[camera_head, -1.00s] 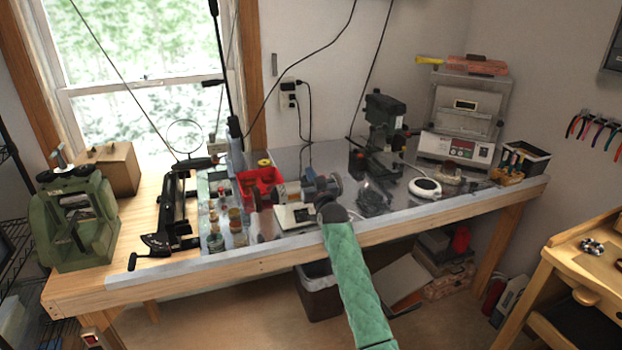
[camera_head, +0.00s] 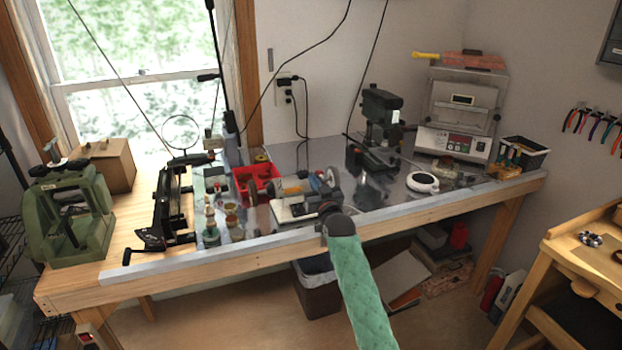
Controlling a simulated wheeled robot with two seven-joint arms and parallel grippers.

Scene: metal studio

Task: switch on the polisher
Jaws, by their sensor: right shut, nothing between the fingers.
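The polisher (camera_head: 292,189) appears to be the small bench machine with a pale base and round wheels, standing near the front edge of the workbench. My right arm, in a green quilted sleeve, reaches up from the bottom of the view. Its dark right gripper (camera_head: 329,210) is shut and empty at the polisher's front right corner. It covers part of that corner, and I cannot tell whether it touches. The polisher's switch is too small to make out. My left gripper is not in view.
A red bin (camera_head: 257,183) and several small bottles stand left of the polisher. A drill press (camera_head: 382,120) and a round white dish (camera_head: 422,182) stand to its right. The workbench's front edge (camera_head: 240,243) runs below. A kiln-like box (camera_head: 462,115) is at the back right.

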